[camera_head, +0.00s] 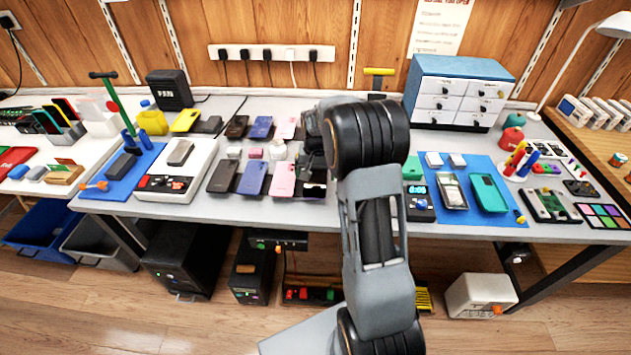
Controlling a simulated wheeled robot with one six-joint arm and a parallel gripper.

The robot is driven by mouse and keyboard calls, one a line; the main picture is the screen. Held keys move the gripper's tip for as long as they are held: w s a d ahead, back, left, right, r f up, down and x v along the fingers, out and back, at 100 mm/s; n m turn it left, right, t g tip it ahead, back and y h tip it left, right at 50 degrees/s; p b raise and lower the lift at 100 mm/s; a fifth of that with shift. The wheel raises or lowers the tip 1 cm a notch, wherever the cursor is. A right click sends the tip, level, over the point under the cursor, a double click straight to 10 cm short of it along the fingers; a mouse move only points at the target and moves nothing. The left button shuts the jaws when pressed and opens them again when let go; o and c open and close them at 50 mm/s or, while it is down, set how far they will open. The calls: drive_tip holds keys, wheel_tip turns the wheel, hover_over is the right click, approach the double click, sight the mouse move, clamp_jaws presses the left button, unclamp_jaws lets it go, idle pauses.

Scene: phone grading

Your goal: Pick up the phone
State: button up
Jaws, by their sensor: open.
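Several phones lie on the grey workbench (330,213). In the front row are a dark phone (223,176), a blue phone (254,178) and a pink phone (283,180), with a black item at their right end. Behind lie another black phone (237,126), blue phone (261,127) and pink phone (287,127). A grey phone (180,152) rests on a white device, and a teal phone (488,193) lies on the right blue mat. My gripper (309,160) is open over the bench, just right of the pink phones. My arm partly hides it and the bench behind.
A drawer cabinet (460,65) stands at the back right. Small boxes (255,153) sit between the phone rows. The white device (203,160) is at left, the right blue mat (516,217) at right. A power strip (271,53) is on the wall.

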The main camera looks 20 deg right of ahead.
drive_tip(key=shift+f, duration=0.7)
drive_tip(key=c, duration=1)
drive_tip(key=shift+r, duration=0.1)
